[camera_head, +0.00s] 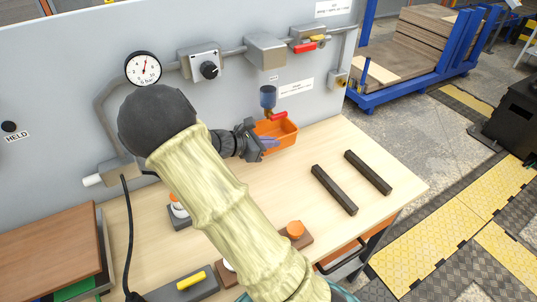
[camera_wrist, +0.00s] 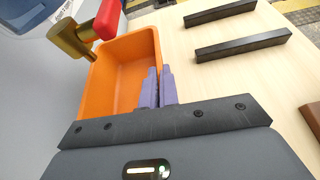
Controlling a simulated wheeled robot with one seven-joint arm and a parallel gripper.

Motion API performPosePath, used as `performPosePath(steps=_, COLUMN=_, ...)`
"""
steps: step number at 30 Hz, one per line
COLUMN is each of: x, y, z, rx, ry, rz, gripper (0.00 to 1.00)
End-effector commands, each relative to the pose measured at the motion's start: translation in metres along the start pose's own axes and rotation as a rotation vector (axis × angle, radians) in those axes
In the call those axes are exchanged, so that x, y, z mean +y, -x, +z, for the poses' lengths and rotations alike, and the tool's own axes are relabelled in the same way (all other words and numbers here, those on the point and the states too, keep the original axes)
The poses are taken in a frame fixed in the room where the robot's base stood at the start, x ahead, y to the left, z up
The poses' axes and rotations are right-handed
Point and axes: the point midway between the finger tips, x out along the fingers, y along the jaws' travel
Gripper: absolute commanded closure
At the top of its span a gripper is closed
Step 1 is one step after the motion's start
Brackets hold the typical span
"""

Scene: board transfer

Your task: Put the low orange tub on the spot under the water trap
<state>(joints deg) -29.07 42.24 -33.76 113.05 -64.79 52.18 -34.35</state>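The low orange tub (camera_head: 285,130) is at the back of the table against the grey panel, below the water trap (camera_head: 268,98) with its blue bowl and red lever. In the wrist view the tub (camera_wrist: 125,75) looks empty, and the trap's brass outlet and red lever (camera_wrist: 88,32) overhang its far left corner. My gripper (camera_head: 268,141) is at the tub's near side. Its purple fingers (camera_wrist: 159,87) are close together on either side of the tub's right wall, pinching it. I cannot tell whether the tub's base touches the table. The spot beneath it is hidden.
Two dark bars (camera_head: 335,190) lie on the table right of the tub. Knobbed blocks, one with an orange knob (camera_head: 295,229), stand nearer me, partly behind my arm. Brown boards (camera_head: 50,250) are stacked at left. A pressure gauge (camera_head: 143,69) and pipes line the panel.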

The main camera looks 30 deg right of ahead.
Motion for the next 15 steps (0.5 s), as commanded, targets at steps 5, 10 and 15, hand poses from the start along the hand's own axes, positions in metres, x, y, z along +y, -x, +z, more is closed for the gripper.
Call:
performPosePath(steps=5, x=0.007, y=-0.009, z=-0.021, rx=-0.002, ry=0.005, rz=-0.003, gripper=1.00)
performPosePath(steps=10, x=0.006, y=-0.012, z=-0.029, rx=-0.001, ry=0.001, rz=-0.001, gripper=1.00)
performPosePath(steps=15, x=0.006, y=-0.012, z=-0.029, rx=0.000, ry=0.000, rz=-0.001, gripper=1.00)
